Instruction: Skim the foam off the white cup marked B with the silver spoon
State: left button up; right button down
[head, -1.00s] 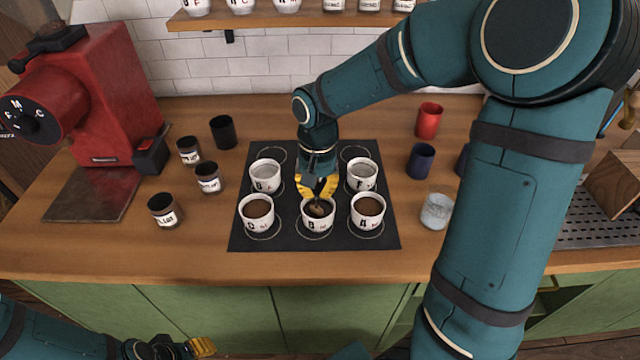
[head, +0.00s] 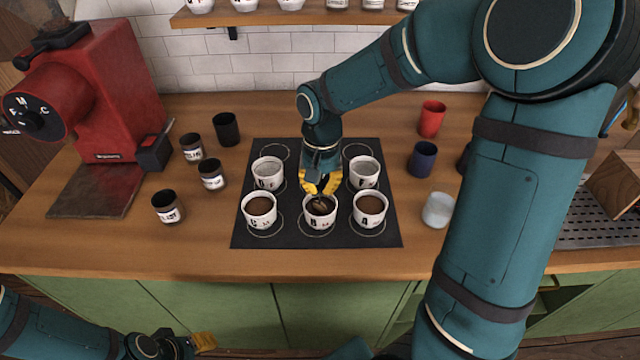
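The white cup marked B (head: 320,221) stands upright in the middle of the front row on the black mat (head: 290,239). It holds dark liquid with a small light-brown patch near its middle. My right gripper (head: 321,188) is just above its back rim, yellow fingers pointing down and close together. A small, thin piece between the fingertips reaches into cup B; it appears to be the silver spoon (head: 321,203), mostly hidden by the fingers and liquid. My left gripper (head: 204,342) is low at the left, in front of the counter; its finger opening is unclear.
White cups C (head: 259,218) and A (head: 370,219) flank cup B closely. Two more white cups (head: 267,181) (head: 364,181) stand behind. Dark jars (head: 167,214) and a red grinder (head: 110,90) are left; red (head: 432,118) and blue (head: 423,160) cups and a glass (head: 437,216) are right.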

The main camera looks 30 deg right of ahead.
jog(key=shift+s+a+r+p, duration=0.2)
jog(key=shift+r+p, duration=0.7)
jog(key=shift+r, duration=0.3)
jog(key=shift+s+a+r+p, duration=0.1)
jog(key=shift+s+r+p, duration=0.1)
jog(key=shift+r+p, duration=0.8)
jog(key=shift+r, duration=0.1)
notch_tip(320, 180, up, 5)
jog(key=p, duration=0.4)
jog(key=shift+r, duration=0.1)
